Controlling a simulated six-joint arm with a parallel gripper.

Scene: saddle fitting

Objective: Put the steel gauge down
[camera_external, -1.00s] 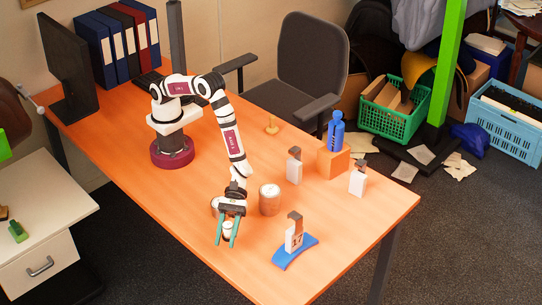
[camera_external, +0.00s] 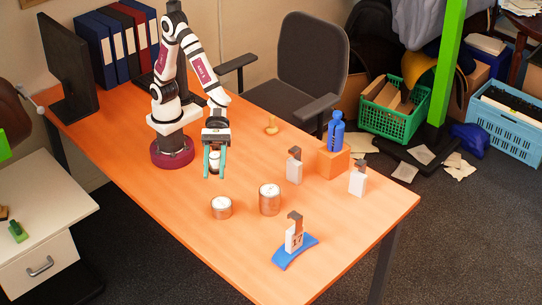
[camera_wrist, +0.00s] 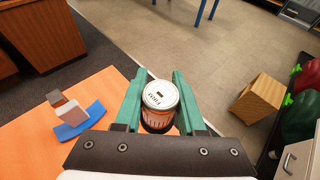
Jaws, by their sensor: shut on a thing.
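My gripper (camera_external: 215,174) has two teal fingers and is shut on a small round gauge (camera_external: 214,161). It hangs above the table, in front of my base. In the wrist view the gauge (camera_wrist: 160,98) sits between both fingers, with a white, marked top face and a shiny metal-looking side that shows orange. Its underside is hidden. A short metal cylinder with a pale top (camera_external: 221,208) and a taller metal cylinder (camera_external: 269,199) stand upright on the table, apart from my gripper, nearer the camera.
A blue curved saddle (camera_external: 297,256) bears a white and grey block (camera_external: 293,234). A blue bottle (camera_external: 336,130) stands on an orange block (camera_external: 333,162). A small tan piece (camera_external: 271,126) lies behind. The table's (camera_external: 180,210) left front is clear.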

